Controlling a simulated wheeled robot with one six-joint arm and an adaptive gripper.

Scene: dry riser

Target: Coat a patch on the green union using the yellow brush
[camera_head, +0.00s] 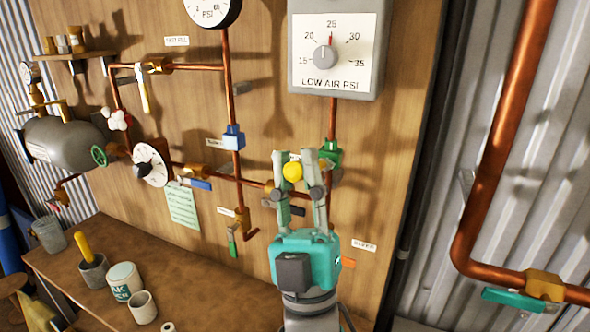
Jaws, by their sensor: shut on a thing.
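The green union (330,152) sits on the vertical copper pipe below the low air box, partly behind my gripper's right finger. My gripper (306,168) is raised in front of the board with its fingers pointing up. It is shut on the yellow brush (292,172), of which only a rounded yellow end shows between the fingers. The bristles are hidden, and I cannot tell whether they touch the union. Another yellow handle (82,244) stands tilted in a grey pot (94,274) on the bench.
The low air box (337,50) hangs above the union. A blue union (233,138) and several valves sit on pipes to the left. A white can (124,281) and a small cup (142,307) stand on the bench (195,292). A thick copper pipe (497,150) runs at the right.

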